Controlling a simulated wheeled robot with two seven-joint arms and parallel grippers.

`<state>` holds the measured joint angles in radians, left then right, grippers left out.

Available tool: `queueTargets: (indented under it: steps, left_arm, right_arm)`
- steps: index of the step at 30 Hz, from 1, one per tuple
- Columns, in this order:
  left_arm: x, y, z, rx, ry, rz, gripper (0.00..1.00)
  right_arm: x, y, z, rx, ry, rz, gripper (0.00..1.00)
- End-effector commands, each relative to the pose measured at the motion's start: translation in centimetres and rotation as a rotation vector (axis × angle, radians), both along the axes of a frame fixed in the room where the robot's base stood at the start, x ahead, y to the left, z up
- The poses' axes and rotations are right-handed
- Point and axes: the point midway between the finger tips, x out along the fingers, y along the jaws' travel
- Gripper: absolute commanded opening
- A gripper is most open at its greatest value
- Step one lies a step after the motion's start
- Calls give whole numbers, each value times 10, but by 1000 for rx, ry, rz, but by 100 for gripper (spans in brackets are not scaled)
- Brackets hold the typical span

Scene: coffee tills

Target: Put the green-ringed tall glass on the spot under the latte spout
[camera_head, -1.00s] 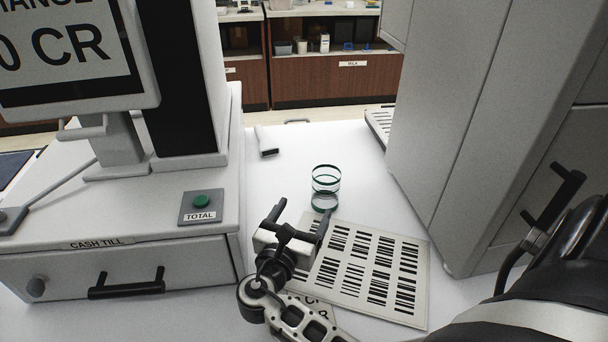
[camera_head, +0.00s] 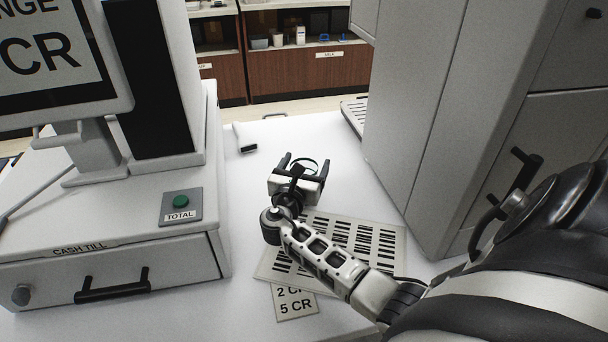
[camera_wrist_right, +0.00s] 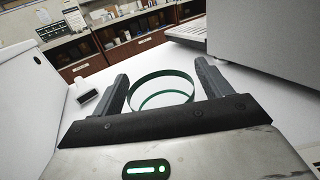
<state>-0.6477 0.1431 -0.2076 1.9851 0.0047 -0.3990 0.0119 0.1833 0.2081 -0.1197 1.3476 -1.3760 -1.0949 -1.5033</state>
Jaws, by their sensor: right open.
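The green-ringed tall glass stands upright on the white counter, mostly hidden by my right gripper in the head view; its green rim (camera_head: 306,161) shows between the fingers. In the right wrist view the clear glass (camera_wrist_right: 162,93) shows its green rings and sits between the two fingers. My right gripper (camera_head: 300,160) is open around the glass, with a small gap on each side in the wrist view (camera_wrist_right: 163,88). My left gripper is not in view. The latte spout and the spot under it cannot be made out.
The cash till (camera_head: 100,255) with the green TOTAL button (camera_head: 180,202) stands left. A tall grey machine (camera_head: 425,120) stands right of the glass. A barcode sheet (camera_head: 385,245) and a price card (camera_head: 294,303) lie in front. A handheld scanner (camera_head: 244,138) lies behind left.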

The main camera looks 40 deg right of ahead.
Motion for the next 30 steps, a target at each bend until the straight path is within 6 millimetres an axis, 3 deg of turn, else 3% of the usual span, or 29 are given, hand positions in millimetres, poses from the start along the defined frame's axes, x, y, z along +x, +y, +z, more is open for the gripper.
queueTargets:
  steps: [9, 11, 16, 18, 26, 30]
  left_arm:
    - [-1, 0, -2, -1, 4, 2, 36]
    - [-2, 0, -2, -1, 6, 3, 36]
    - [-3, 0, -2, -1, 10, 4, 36]
    - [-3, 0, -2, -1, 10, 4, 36]
    - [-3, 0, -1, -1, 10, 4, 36]
    - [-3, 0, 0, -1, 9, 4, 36]
  right_arm:
    - [4, -7, -1, 1, 1, 0, 77]
    - [4, -7, -1, 1, 1, 0, 64]
    - [4, -7, -1, 1, 1, 1, 16]
    - [4, -7, 0, 0, 0, 1, 9]
    - [4, -7, 3, 1, -2, 0, 9]
    - [4, -7, 16, 0, -5, 0, 9]
